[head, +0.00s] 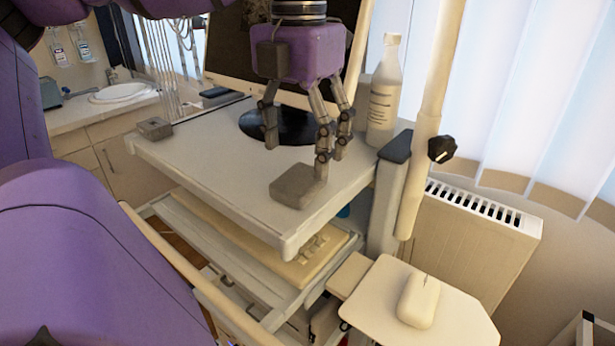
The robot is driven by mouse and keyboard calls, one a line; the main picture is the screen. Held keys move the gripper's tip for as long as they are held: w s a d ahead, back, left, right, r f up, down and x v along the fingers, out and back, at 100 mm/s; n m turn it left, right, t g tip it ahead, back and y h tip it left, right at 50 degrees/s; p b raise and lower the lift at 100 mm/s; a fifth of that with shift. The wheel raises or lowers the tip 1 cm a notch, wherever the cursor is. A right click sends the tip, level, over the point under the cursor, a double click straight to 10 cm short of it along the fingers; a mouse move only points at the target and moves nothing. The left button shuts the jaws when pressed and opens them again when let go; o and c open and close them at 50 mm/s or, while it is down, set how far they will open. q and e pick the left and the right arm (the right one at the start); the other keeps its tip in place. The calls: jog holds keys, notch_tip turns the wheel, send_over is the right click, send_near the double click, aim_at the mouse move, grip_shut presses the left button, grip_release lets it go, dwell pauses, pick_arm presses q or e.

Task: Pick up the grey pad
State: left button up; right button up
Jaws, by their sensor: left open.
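A grey pad (298,186), a small block with rounded edges, lies near the front right edge of the white cart top (215,180). My left gripper (302,155) points down from above, just behind and over the pad. Its fingers are spread open, with nothing seen between them. The right-hand fingers overlap the pad's far right corner in the picture; I cannot tell whether they touch it. A second small grey block (155,128) sits at the cart top's left corner. My right gripper is not in view.
A monitor (225,88) and its dark round base (278,127) stand behind the gripper. A white bottle (384,95) and a cream pole (432,110) are to the right. A lower side tray (455,313) holds a white mouse (418,300). The cart top's left middle is clear.

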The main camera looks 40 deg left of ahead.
aim_at(299, 176)
pick_arm(q)
jog(key=f, duration=0.4)
jog(key=shift+a+f+p, duration=0.2)
jog(key=shift+f+p, duration=0.2)
jog(key=shift+f, duration=0.5)
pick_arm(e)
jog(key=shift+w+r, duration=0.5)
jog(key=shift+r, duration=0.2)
pick_arm(q)
jog(key=c, duration=1)
